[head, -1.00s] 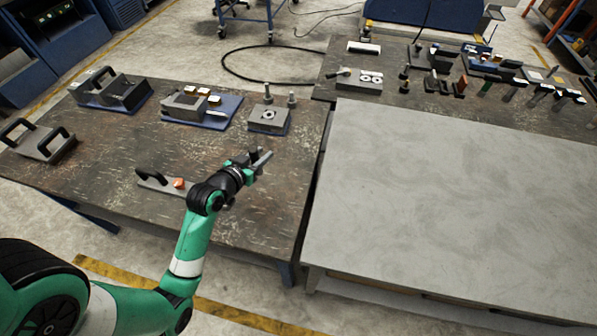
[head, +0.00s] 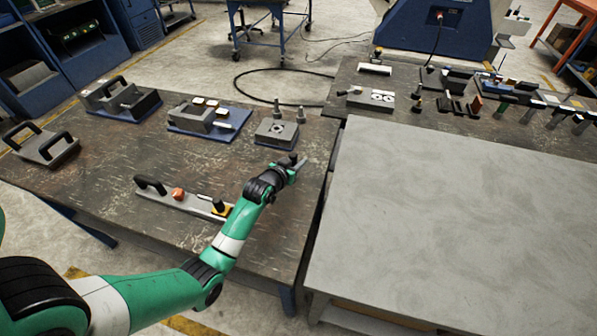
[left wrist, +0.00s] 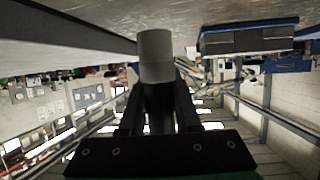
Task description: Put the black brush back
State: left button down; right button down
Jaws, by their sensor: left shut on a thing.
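My left gripper (head: 291,168) is over the right part of the dark worktable, in front of the grey block with two posts. In the left wrist view, the left gripper's fingers (left wrist: 158,112) are shut on a dark handle with a pale grey round end (left wrist: 156,55), which looks like the black brush. Its end points away from the gripper. In the head view the held thing is small and partly hidden by the gripper. My right gripper is not in view.
The dark worktable (head: 110,185) holds the two-post block (head: 277,132), a blue-based fixture (head: 207,120), and a long grey bar (head: 195,203) with a black handle. The pale table (head: 450,220) at the right is bare. Several tools (head: 500,108) stand behind it.

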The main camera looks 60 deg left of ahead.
pick_arm(q)
jog(key=f+b, duration=0.2)
jog(key=f, duration=0.1)
jog(key=shift+w+a, duration=0.15)
jog(key=shift+w, duration=0.15)
jog(key=shift+f, duration=0.4)
jog(key=shift+s+r, duration=0.1)
jog(key=c, duration=0.6)
grip_release()
